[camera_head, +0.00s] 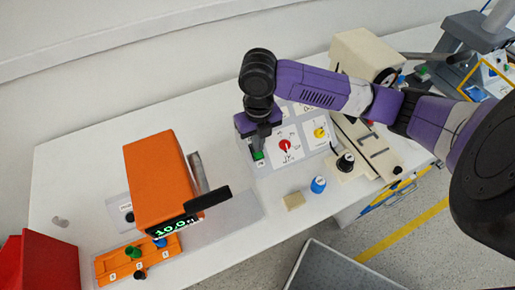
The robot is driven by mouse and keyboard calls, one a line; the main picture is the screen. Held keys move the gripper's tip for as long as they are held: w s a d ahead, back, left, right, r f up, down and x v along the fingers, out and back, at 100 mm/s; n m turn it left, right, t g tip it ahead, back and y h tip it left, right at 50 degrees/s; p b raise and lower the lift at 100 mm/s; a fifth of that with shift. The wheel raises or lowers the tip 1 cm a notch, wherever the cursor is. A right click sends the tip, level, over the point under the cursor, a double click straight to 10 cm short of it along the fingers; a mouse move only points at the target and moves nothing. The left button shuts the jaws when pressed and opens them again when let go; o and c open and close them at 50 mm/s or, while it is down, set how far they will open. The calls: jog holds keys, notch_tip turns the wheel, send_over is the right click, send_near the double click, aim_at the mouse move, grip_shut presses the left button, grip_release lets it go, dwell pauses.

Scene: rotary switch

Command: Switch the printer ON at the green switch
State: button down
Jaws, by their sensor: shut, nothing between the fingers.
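A white panel with printed labels (311,147) lies on the bench in the middle of the view. A green switch (258,156) sits at its left end, partly hidden by my gripper. My gripper (259,147) points down, shut and empty, right over or at the green switch; I cannot tell whether it touches. The switch's setting is hidden and its label too small to read. A red knob (285,146) and a yellow knob (319,132) sit to the right on the same panel. I cannot tell which device is the printer.
An orange device (158,178) with a lit display stands at left, above an orange base (110,268) with a green knob (133,252). A blue-topped knob (318,185), a beige block (293,201) and a black knob (345,162) stand nearer the bench front. A red bin (45,268) is at lower left.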

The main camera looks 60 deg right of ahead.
aim_at(259, 154)
notch_tip(259, 154, up, 5)
jog(key=p, duration=0.3)
jog(key=shift+r, duration=0.2)
dwell(0.7)
